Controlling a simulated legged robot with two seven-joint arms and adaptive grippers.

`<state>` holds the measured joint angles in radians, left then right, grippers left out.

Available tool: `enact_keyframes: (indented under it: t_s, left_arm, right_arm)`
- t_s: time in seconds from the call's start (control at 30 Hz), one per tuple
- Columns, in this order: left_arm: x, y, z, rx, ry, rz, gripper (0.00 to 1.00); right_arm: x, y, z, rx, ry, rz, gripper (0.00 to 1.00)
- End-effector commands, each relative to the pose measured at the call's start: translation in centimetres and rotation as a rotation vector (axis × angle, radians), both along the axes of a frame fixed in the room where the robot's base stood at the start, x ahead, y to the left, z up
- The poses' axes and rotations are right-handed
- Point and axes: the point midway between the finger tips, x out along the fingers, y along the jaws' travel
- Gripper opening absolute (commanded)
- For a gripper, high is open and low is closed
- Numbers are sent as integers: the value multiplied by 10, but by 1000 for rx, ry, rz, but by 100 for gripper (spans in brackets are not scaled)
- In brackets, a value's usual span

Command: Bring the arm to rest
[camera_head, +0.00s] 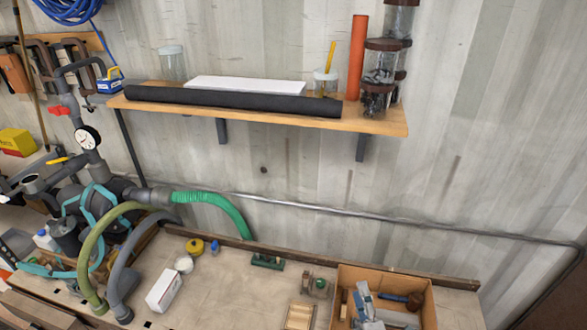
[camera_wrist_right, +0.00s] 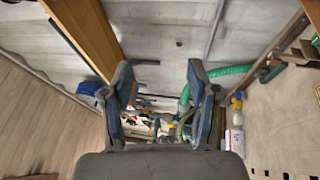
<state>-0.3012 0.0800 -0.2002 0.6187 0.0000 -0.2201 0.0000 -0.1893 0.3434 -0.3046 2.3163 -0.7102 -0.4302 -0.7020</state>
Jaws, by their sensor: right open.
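My right gripper (camera_wrist_right: 159,70) shows in the right wrist view, with its two dark fingers spread wide apart at either side. It is open and nothing is held between the fingers. Past the gap lies a distant cluster of pipes and tools, with a green hose (camera_wrist_right: 230,70) to the right. I cannot make out either gripper clearly in the head view. My left gripper is not in view.
A wooden shelf (camera_head: 270,117) on the corrugated wall carries jars, a black roll (camera_head: 230,102) and an orange tube (camera_head: 356,57). Below, the bench (camera_head: 228,285) holds a white box (camera_head: 163,290), a wooden crate (camera_head: 427,303) with tools, and pipes with hoses at left.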

Motion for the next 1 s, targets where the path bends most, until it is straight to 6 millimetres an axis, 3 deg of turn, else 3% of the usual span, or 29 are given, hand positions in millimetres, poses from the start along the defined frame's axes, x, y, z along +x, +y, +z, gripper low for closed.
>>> enact_keyframes:
  t_s: [0.03, 0.1, 0.2, 0.3, 0.5, 0.63, 0.87, 1.0]
  left_arm:
    - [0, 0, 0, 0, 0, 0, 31]
    - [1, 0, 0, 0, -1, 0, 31]
    - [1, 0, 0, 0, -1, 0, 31]
    - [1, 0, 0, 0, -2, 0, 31]
    - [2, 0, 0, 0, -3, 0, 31]
    - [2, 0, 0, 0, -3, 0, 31]
    - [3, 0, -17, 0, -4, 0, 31]
    - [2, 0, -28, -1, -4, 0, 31]
  right_arm:
    - [-8, -21, -35, 188, 166, -80, 59]
    - [-27, -43, -85, 438, 388, -201, 59]
    - [-65, -56, -143, 711, 644, -358, 59]
    - [-105, -57, -184, 899, 836, -492, 59]
    - [-181, -47, -231, 1143, 1127, -725, 59]
    - [-228, -37, -246, 1252, 1285, -869, 59]
    - [-217, -34, -342, 1239, 1320, -901, 59]
    - [-217, -33, -413, 1227, 1341, -915, 59]
